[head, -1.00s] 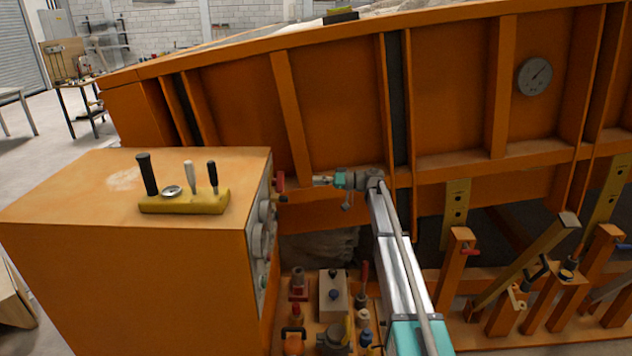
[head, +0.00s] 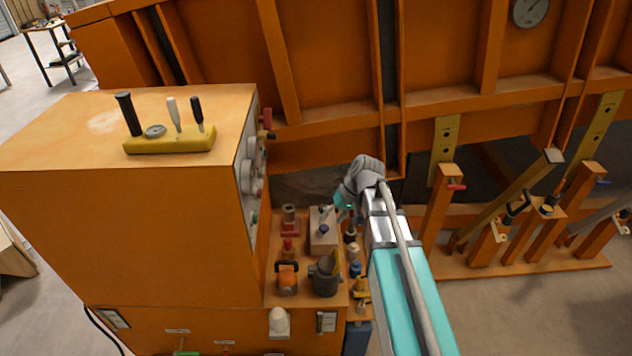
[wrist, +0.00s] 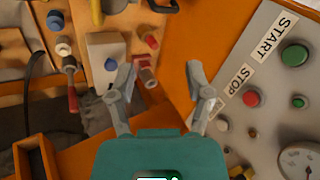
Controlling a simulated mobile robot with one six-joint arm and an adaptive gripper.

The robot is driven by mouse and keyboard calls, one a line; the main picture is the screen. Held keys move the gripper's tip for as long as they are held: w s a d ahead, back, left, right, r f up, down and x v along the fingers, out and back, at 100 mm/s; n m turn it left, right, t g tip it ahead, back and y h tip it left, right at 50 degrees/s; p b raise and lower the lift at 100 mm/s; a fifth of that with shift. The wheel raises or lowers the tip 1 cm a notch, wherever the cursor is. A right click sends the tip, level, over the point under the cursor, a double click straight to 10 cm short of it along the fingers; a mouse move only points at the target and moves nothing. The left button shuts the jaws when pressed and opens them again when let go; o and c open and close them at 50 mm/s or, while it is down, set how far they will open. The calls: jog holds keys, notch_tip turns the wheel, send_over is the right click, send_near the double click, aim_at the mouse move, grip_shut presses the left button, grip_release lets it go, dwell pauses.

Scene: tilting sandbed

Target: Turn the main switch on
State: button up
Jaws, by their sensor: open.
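My gripper (head: 330,210) hangs over the lower shelf of fittings, right of the orange cabinet (head: 130,195). In the wrist view my gripper (wrist: 166,92) is open, and nothing is held between its fingers. The cabinet's grey control panel (wrist: 262,75) lies right of the fingers, apart from them. It carries a green button (wrist: 294,55) by a START label and a red button (wrist: 251,98) by a STOP label. A red-topped fitting (wrist: 146,72) shows beyond and between the fingers. No label in view names a main switch, so I cannot tell which control it is.
A pale box with a blue knob (head: 324,230) and several valves stand on the shelf. Red and black handles (head: 266,120) stick out from the panel's far end. The orange sandbed wall (head: 330,60) rises behind. A yellow lever block (head: 170,141) sits on the cabinet.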

jog(key=s+d+f+m+h, duration=0.2)
jog(key=s+d+h, duration=0.3)
jog(key=s, duration=0.7)
jog(key=shift+d+m, duration=0.3)
jog(key=shift+d, duration=0.9)
jog(key=shift+c, duration=0.6)
